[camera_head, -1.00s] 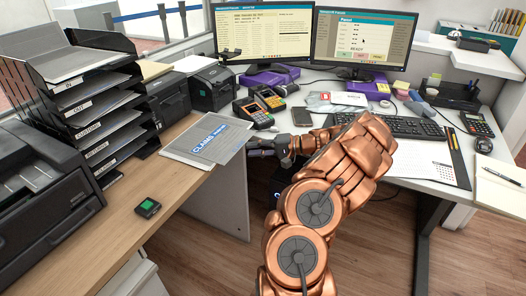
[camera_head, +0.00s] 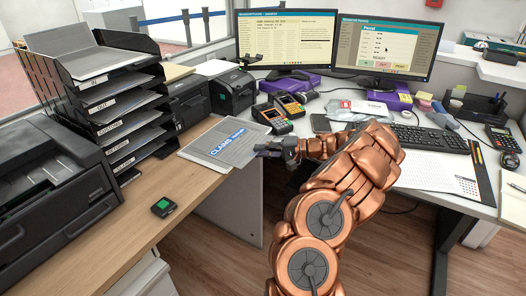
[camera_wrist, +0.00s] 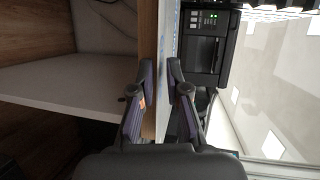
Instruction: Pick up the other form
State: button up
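A grey form or folder marked CLAIMS (camera_head: 207,153) lies flat on the wooden counter, its right end reaching past the counter's edge. My gripper (camera_head: 268,150) is at that right end, close to the form's edge. In the wrist view, the two dark fingers of my gripper (camera_wrist: 161,72) stand apart, with a gap between their tips. A thin pale strip with blue marks, seemingly the form (camera_wrist: 166,35), runs edge-on into the gap. I cannot tell whether either finger touches it.
A black tray rack (camera_head: 127,128) with labelled shelves stands left behind the form, and a printer (camera_head: 50,200) nearer. Card terminals (camera_head: 271,118) and a keyboard (camera_head: 430,139) are on the white desk.

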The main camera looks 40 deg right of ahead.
grip_shut()
jog(key=shift+s, duration=0.1)
jog(key=shift+s+d+r+b, duration=0.1)
jog(key=shift+s+d, duration=0.1)
jog(key=shift+s, duration=0.4)
jog(key=shift+s+d+r+b, duration=0.1)
jog(key=shift+s+d, duration=0.05)
jog(key=shift+s, duration=0.4)
jog(key=shift+s+d+r+b, duration=0.1)
jog(key=shift+s+d, duration=0.1)
jog(key=shift+s, duration=0.4)
jog(key=s+r, duration=0.1)
jog(key=s, duration=0.1)
jog(key=s+d+r, duration=0.1)
jog(key=shift+s+d+r+p, duration=0.1)
jog(key=shift+s+r+p, duration=0.3)
